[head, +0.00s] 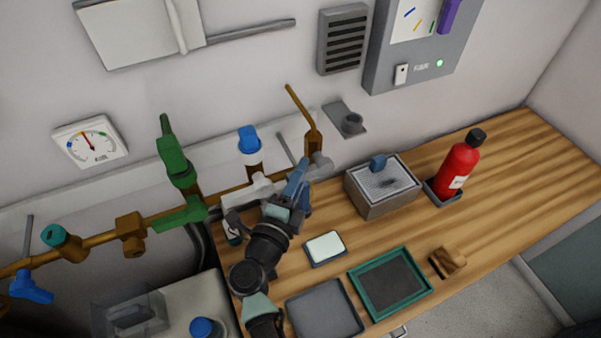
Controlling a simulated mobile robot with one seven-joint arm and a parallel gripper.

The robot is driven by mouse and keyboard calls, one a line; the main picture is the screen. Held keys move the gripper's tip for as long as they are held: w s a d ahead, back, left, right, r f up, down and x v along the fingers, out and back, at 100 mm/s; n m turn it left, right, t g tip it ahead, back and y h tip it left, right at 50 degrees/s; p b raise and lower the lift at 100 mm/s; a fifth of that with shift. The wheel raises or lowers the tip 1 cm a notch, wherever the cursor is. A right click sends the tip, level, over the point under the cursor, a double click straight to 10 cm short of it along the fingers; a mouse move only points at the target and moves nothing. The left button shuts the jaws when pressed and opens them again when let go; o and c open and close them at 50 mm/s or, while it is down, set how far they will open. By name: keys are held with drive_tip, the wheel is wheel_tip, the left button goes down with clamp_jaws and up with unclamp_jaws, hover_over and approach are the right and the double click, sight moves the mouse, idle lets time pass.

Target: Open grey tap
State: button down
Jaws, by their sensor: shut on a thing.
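A brown pipe (225,197) runs along the wall above the wooden bench. The fingers are shut on the grey tap, though the exact contact is small and partly hidden. A pale grey fitting (246,190) lies on the pipe just left of my gripper.
A green tap (178,168) and a blue tap (32,288) are further left on the pipe. A grey box (383,200), a red bottle (458,170) and a green-rimmed tray (426,296) stand on the bench at right. Bare wood shows at the far right.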

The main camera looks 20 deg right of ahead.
drive_tip(key=f+n+b, duration=0.1)
drive_tip(key=b, duration=0.3)
drive_tip(key=shift+f+t+h, duration=0.4)
drive_tip(key=n+t+b, duration=0.1)
drive_tip(key=b, duration=0.1)
drive_tip(key=n+b, duration=0.1)
drive_tip(key=b, duration=0.1)
drive_tip(key=n+t+b, duration=0.1)
drive_tip(key=b, duration=0.2)
drive_tip(key=shift+d+f+n+t+h, duration=0.3)
drive_tip(key=shift+f+h, duration=0.1)
drive_tip(key=shift+r, duration=0.1)
drive_tip(key=c, duration=0.6)
unclamp_jaws()
drive_tip(key=shift+a, duration=0.1)
